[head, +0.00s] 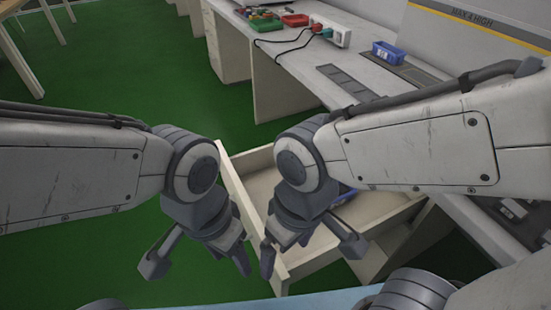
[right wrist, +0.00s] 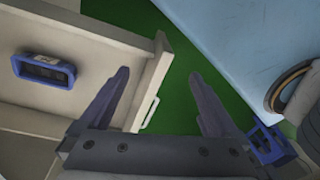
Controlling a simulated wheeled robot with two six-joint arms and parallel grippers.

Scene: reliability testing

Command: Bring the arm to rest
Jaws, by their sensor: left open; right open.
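My left gripper (head: 231,256) hangs down at the middle of the head view, open, with nothing seen between its fingers. It is left of the drawer front. My right gripper (head: 282,254) hangs just to its right, over the front edge of the open drawer (head: 232,178). In the right wrist view my right gripper (right wrist: 158,76) has its two fingers wide apart and empty. The drawer's front panel (right wrist: 157,75) with a pale handle (right wrist: 150,111) lies beside and below the left finger. Both arms are bent, their grippers close together but apart.
A blue bin (right wrist: 44,70) lies inside the drawer. The long workbench (head: 292,76) carries a red tray (head: 295,20), a power strip (head: 330,32), a blue box (head: 387,52) and black cables.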

